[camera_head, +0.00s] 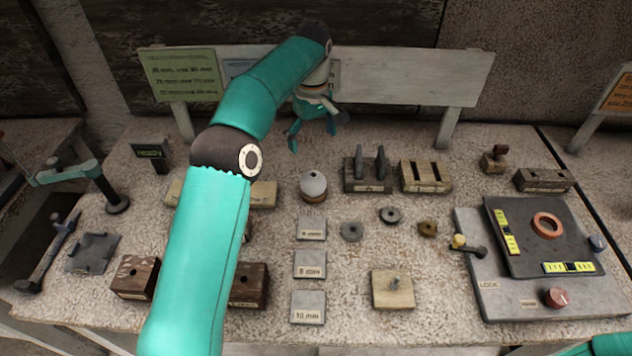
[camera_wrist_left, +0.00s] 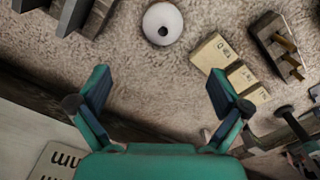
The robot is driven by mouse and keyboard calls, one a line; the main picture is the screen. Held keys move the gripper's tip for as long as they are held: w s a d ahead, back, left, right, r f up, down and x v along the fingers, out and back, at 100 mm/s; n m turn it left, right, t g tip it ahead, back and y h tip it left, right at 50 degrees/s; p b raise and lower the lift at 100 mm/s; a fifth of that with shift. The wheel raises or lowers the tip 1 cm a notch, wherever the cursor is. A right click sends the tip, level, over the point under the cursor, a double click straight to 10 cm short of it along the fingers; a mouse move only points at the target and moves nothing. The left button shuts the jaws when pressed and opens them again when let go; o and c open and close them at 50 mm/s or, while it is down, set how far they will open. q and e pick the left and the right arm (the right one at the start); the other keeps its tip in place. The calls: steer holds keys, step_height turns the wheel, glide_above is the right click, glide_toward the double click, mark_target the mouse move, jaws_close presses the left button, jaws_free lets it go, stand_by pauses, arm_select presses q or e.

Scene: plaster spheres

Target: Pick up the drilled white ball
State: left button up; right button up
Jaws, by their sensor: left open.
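The drilled white ball (camera_head: 313,183) rests on a small round wooden stand, near the middle of the bench in the head view. In the left wrist view the ball (camera_wrist_left: 162,23) shows at the top centre, with a dark hole in its face. My left gripper (camera_head: 318,128) is open and empty, behind the ball and apart from it. In the left wrist view my left gripper (camera_wrist_left: 158,75) has its fingers spread wide, with the ball beyond the fingertips. My right gripper is out of view.
A dark block with two upright pegs (camera_head: 367,172) stands right of the ball. A slotted wooden block (camera_head: 425,177) is further right. Labelled plates (camera_head: 311,228) lie in front. A white board (camera_head: 400,78) stands behind my left gripper. A grey lock panel (camera_head: 480,290) is at right.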

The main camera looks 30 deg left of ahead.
mark_target(313, 182)
arm_select(q)
steer(key=f, duration=0.9)
steer(key=f+p, duration=0.1)
steer(key=f, duration=0.4)
steer(key=shift+s+d, duration=0.2)
steer(key=shift+s, duration=0.2)
steer(key=shift+f, duration=0.35)
steer(key=c, duration=1.4)
steer(key=shift+w+r, duration=0.1)
steer(key=shift+r, duration=0.1)
